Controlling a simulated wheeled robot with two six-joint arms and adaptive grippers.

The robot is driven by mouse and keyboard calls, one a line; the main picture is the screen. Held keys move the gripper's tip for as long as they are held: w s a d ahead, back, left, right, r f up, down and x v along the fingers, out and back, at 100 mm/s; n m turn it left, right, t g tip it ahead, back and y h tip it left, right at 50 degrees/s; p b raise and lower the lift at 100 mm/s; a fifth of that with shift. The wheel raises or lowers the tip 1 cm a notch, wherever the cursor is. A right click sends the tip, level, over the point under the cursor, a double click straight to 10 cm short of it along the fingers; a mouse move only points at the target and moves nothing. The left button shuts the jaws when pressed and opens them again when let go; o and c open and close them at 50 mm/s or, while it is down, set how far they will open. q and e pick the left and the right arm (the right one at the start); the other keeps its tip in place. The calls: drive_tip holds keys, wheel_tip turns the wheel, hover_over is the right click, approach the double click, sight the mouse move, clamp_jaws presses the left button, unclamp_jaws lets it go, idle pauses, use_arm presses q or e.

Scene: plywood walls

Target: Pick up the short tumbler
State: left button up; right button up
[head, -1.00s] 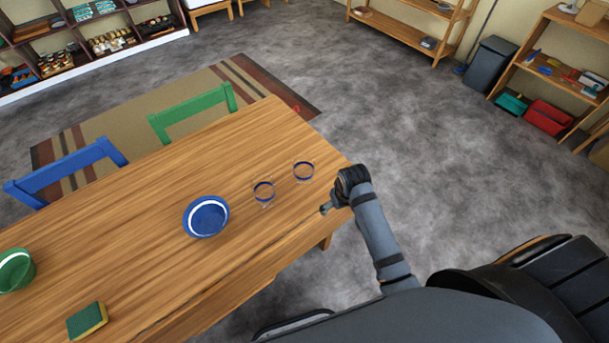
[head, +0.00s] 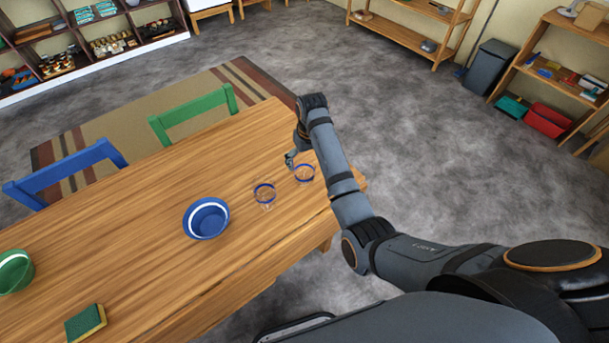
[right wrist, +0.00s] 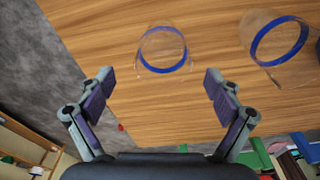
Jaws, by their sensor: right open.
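Two clear glasses with blue bands stand upright near the table's right end. The one nearer that end, the short tumbler (head: 304,174), looks lower than the other glass (head: 264,195). In the right wrist view the short tumbler (right wrist: 163,52) is ahead of the fingers, roughly centred between them and apart from them. The other glass (right wrist: 278,42) is to its right there. My right gripper (head: 291,158) is open and empty, at the far side of the short tumbler; its open fingers (right wrist: 158,80) show in the wrist view. My left gripper is not in view.
A blue bowl (head: 206,218) stands left of the glasses on the wooden table (head: 150,225). Green (head: 195,112) and blue (head: 68,172) chairs stand along the far side.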

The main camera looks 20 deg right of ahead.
drive_tip(key=f, duration=0.5)
drive_tip(key=w+f, duration=0.1)
drive_tip(key=f, duration=0.2)
drive_tip(key=shift+w+a+f, duration=0.1)
drive_tip(key=shift+a+f, duration=0.2)
drive_tip(key=shift+f, duration=0.05)
drive_tip(key=c, duration=1.3)
drive_tip(key=shift+o, duration=0.2)
wheel_tip(320, 180, up, 10)
